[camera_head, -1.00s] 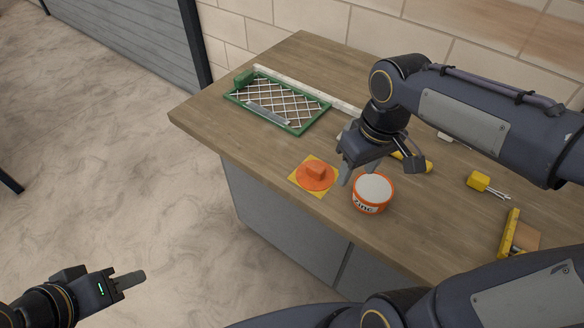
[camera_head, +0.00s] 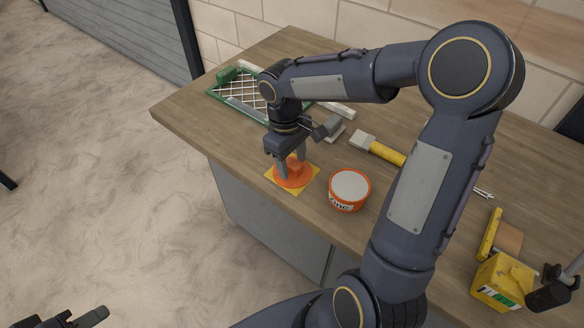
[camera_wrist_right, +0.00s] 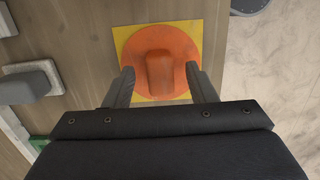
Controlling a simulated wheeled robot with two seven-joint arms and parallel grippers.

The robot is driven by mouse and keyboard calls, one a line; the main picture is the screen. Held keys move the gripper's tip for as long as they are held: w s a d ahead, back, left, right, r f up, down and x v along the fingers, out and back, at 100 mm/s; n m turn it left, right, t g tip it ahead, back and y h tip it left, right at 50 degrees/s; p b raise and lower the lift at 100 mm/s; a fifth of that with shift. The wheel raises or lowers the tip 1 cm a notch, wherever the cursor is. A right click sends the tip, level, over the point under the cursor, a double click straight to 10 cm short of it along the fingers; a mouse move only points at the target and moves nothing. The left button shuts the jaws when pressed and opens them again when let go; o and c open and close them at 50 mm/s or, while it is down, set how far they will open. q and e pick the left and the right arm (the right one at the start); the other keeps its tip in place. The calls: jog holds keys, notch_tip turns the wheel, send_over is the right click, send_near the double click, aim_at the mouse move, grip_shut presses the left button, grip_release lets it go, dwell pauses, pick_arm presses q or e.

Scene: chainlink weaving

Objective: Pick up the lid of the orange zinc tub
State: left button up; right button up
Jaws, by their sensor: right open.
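The orange lid (camera_head: 290,179) lies flat on a yellow square (camera_head: 274,178) on the wooden worktop, its raised grip upward. The orange tub (camera_head: 348,203) stands open side up just to its right, with a pale grey top surface and lettering on its side. My right gripper (camera_head: 290,170) is over the lid, pointing down and open. In the right wrist view the lid (camera_wrist_right: 158,62) shows its grip (camera_wrist_right: 160,72) between the two fingers, with gaps on both sides. My left gripper (camera_head: 90,317) is partly in view at the bottom left, away from the worktop; its jaws cannot be made out.
A green-framed lattice panel (camera_head: 215,92) lies behind my right wrist. A yellow-handled brush (camera_head: 378,149) lies behind the tub. A yellow box (camera_head: 502,281) and a yellow-edged tool (camera_head: 490,234) are at the right. The worktop's front edge runs close to the lid and tub.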

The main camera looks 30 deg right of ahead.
jog(key=shift+f, duration=0.45)
jog(key=c, duration=1.1)
jog(key=shift+o, duration=0.2)
jog(key=shift+r, duration=0.1)
